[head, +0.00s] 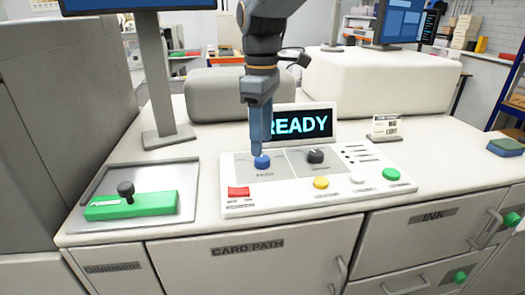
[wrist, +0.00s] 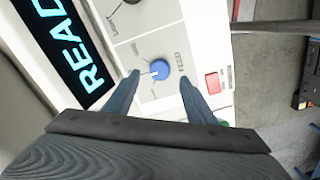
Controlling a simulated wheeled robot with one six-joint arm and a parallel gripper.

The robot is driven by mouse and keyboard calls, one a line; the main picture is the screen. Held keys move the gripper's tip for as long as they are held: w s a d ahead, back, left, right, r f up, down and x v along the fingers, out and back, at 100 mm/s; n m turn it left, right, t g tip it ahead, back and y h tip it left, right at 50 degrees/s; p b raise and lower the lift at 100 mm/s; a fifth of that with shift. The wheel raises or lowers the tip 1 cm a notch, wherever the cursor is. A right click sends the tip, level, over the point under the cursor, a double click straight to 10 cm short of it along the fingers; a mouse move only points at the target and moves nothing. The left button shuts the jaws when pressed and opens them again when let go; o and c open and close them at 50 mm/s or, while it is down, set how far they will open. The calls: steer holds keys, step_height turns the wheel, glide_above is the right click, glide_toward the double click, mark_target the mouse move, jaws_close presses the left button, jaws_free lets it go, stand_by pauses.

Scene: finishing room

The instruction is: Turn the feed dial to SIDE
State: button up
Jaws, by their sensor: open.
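The blue feed dial (head: 262,162) sits on a grey square of the white control panel (head: 225,192). It also shows in the wrist view (wrist: 163,69), with the word FEED beside it and a white mark on the side away from that word. The small position labels around it are too small to read. My gripper (head: 261,151) points down at the dial from above. In the wrist view my gripper (wrist: 160,78) is open, with one fingertip on each side of the dial and gaps visible. I cannot tell how far the fingertips are above the panel.
A black dial (head: 315,156) sits right of the blue one. A READY screen (head: 308,124) stands behind. A red switch (head: 238,192) and yellow (head: 321,183), white (head: 359,178) and green (head: 391,174) buttons line the front. A green block with a black knob (head: 130,205) lies left.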

mark_target(262, 158)
steer(key=shift+f+p, duration=0.5)
steer(key=shift+f, duration=1.75)
steer(key=c, duration=1)
